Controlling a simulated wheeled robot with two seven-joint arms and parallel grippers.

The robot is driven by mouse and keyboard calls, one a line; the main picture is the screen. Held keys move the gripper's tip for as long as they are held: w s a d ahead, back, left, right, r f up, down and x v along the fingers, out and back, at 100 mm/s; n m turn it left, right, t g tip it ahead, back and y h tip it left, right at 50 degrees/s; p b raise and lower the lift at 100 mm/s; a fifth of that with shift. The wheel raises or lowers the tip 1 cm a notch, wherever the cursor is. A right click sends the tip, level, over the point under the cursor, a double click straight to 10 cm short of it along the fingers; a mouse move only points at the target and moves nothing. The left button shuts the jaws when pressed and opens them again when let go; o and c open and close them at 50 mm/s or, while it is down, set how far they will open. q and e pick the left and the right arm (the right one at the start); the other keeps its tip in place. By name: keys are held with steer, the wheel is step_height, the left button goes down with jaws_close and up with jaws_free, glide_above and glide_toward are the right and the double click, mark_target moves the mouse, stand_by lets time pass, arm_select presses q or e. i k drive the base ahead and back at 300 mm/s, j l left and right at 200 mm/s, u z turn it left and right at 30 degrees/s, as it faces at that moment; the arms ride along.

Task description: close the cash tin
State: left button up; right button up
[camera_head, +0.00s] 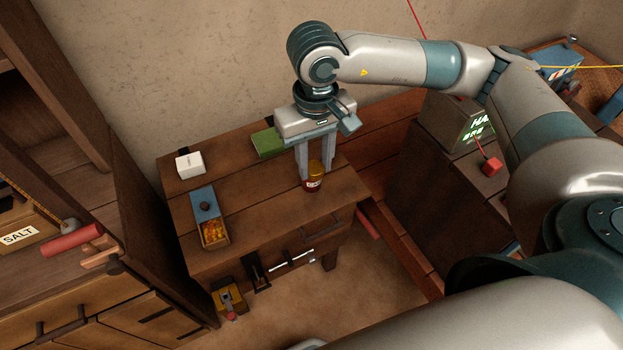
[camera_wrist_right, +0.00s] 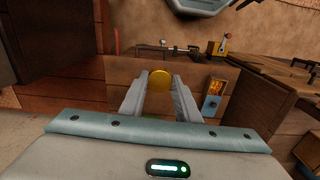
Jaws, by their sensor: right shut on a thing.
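A small open-topped box (camera_head: 215,234) with orange-gold contents and a blue lid (camera_head: 203,200) with a dark knob sits on the wooden table's left front part; it looks like the cash tin. The lid lies back, leaving the front part uncovered. In the right wrist view the box's contents (camera_wrist_right: 217,86) and blue lid (camera_wrist_right: 210,105) show at the right. My right gripper (camera_head: 316,173) points down at the table's right part and is shut on a small dark-red jar (camera_head: 313,184) with a yellow lid (camera_wrist_right: 160,80). It is right of the tin, apart from it. My left gripper is out of view.
A white box (camera_head: 190,164) stands at the table's back left and a green box (camera_head: 267,142) behind my gripper. A shelf with a salt box (camera_head: 20,236) stands left. A dark cabinet with a lit box (camera_head: 462,124) stands right. The table between tin and jar is clear.

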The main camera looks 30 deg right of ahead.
mark_target(310, 186)
steer(key=j+z, duration=0.2)
steer(key=z, duration=0.2)
steer(key=k+j+z, duration=0.1)
steer(key=z, duration=0.25)
steer(key=k+j+z, duration=0.1)
steer(key=j+z, duration=0.3)
steer(key=l, duration=0.1)
